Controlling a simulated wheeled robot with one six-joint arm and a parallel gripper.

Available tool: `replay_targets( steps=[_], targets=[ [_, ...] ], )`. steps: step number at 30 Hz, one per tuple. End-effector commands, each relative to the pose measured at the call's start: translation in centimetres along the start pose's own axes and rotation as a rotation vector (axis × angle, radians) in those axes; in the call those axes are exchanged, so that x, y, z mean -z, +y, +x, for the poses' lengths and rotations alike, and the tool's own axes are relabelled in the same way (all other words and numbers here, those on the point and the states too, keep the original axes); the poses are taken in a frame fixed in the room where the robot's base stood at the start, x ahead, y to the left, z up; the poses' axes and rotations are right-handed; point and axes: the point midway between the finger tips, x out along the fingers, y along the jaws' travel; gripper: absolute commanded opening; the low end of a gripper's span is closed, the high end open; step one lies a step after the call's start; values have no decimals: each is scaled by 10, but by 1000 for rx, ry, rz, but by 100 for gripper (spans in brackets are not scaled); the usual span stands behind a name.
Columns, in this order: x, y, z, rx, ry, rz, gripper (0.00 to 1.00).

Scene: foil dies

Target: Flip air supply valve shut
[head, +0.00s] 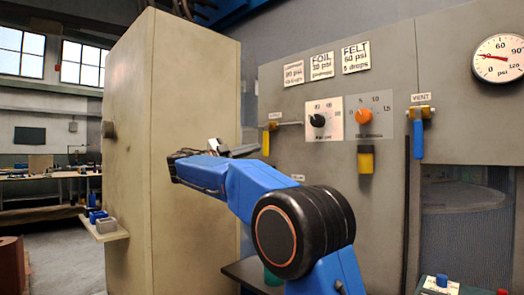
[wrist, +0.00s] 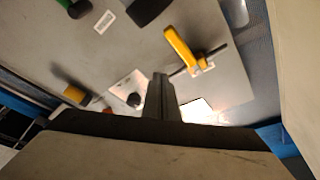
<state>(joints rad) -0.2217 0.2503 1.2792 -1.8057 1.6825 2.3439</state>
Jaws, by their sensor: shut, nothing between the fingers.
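The air supply valve has a yellow lever (head: 266,143) at the left edge of the grey panel (head: 310,160). The lever hangs down, across a short horizontal pipe (head: 290,123). In the wrist view, which is turned over, the yellow lever (wrist: 183,48) shows just beyond my fingers and to their right. My gripper (wrist: 161,85) is shut and empty, with a visible gap to the lever in the picture. In the head view my gripper (head: 240,150) is left of the lever, pointing right; I cannot tell whether it touches.
A gauge (head: 498,58) is at upper right. A tall beige cabinet (head: 165,150) stands close on the left.

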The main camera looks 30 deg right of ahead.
Motion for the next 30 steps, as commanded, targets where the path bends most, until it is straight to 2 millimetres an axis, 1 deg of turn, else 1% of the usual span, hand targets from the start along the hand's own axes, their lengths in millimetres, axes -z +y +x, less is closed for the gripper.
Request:
replay_targets(
  steps=[1, 3, 7, 24, 27, 29, 30],
  targets=[
    [0, -2, -8, 2, -2, 1, 0],
    [1, -4, -14, 1, -1, 2, 0],
    [3, -5, -21, 0, 0, 2, 0],
    [3, -5, -23, -1, -2, -2, 0],
    [4, 3, -18, -12, -23, -41, 0],
    [6, 13, -13, -26, -54, -90, 0],
    [6, 23, -9, -37, -83, -138, 0]
  ],
)
